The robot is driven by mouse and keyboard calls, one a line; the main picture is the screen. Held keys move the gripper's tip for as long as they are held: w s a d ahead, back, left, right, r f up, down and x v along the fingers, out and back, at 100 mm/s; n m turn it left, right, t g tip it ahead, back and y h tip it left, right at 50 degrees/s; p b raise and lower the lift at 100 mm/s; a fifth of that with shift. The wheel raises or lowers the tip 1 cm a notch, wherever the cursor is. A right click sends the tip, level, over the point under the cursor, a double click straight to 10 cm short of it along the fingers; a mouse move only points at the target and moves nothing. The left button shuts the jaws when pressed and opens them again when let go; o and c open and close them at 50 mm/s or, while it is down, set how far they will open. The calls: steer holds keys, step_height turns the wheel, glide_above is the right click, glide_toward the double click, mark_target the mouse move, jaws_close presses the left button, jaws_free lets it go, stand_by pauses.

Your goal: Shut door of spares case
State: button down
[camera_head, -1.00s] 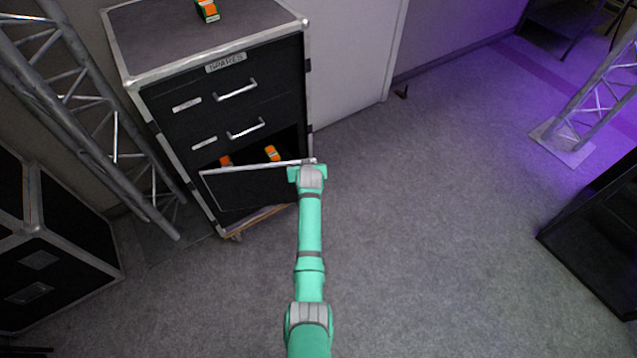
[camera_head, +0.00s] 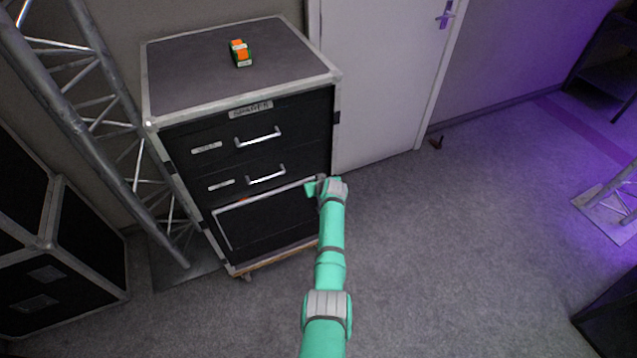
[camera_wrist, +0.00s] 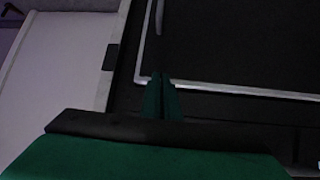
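The spares case (camera_head: 245,118) stands against the wall, black with metal edges and a label at its top front. Its door (camera_head: 268,224) is the lower front panel, hinged low and nearly flush with the front; a narrow dark gap shows along its top edge, with a sliver of orange at the left. My gripper (camera_head: 318,187) is at the door's upper right corner. In the wrist view the fingers of my gripper (camera_wrist: 161,92) are together with nothing seen between them, at the metal rim of the door (camera_wrist: 235,91). Whether they touch it I cannot tell.
Two drawers with handles (camera_head: 258,137) sit above the door. An orange and green item (camera_head: 240,54) lies on the case top. A truss (camera_head: 95,140) and a black case (camera_head: 60,262) stand at left. Grey floor (camera_head: 450,240) is free at right.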

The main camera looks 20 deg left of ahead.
steer(key=shift+a+r, duration=0.45)
steer(key=shift+a, duration=0.35)
steer(key=s+d+r, duration=0.5)
steer(key=s+d, duration=0.3)
steer(key=d, duration=0.1)
steer(key=shift+d+r, duration=0.35)
steer(key=shift+r, duration=0.05)
